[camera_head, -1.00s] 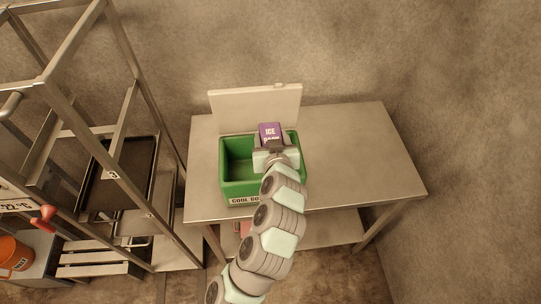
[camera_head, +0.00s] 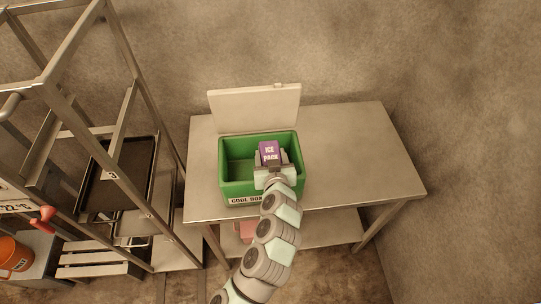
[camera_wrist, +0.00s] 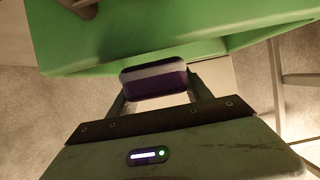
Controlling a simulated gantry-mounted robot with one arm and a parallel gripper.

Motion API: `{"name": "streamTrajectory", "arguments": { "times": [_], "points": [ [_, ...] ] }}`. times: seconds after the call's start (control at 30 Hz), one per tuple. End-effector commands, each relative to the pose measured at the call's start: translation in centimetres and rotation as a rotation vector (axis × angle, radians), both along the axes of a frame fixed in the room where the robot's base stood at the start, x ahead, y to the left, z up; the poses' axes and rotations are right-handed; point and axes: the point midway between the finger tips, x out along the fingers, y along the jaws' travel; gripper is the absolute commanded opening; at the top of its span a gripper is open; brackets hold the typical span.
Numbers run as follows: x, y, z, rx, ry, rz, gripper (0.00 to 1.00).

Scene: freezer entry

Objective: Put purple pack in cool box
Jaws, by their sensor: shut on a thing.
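The purple ice pack (camera_head: 269,151) is held in my gripper (camera_head: 269,163), over the right part of the open cool box. In the wrist view the purple pack (camera_wrist: 154,79) sits between the two fingers of my gripper (camera_wrist: 157,88), which is shut on it. The cool box (camera_head: 239,188) is green, with its pale lid (camera_head: 254,108) raised at the back. Its left inside looks empty; my gripper and the pack hide part of the right inside. In the wrist view the green wall of the box (camera_wrist: 190,30) fills the top. I cannot tell whether the pack touches the box.
The box stands on a steel table (camera_head: 350,150) with clear room to its right. A metal rack (camera_head: 125,110) with a dark tray (camera_head: 118,172) stands at the left. An orange bucket (camera_head: 14,256) is at the lower left. A wall is behind.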

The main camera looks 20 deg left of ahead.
Motion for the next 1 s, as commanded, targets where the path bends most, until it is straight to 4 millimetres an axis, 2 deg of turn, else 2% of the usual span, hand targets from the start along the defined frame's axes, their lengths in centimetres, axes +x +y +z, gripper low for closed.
{"name": "streamTrajectory", "arguments": {
  "times": [0.33, 0.37, 0.6, 0.87, 1.0],
  "points": [
    [0.0, 0.0, -1.0, 0.000, -0.001, 0.000, 0.06],
    [0.0, 0.0, -1.0, 0.000, 0.000, 0.000, 0.60],
    [0.0, 0.0, -1.0, 0.000, 0.000, 0.001, 0.80],
    [0.0, 0.0, -0.9, 0.000, 0.001, 0.001, 0.80],
    [0.0, 0.0, 0.3, 0.001, 0.000, 0.000, 0.80]
  ]
}}
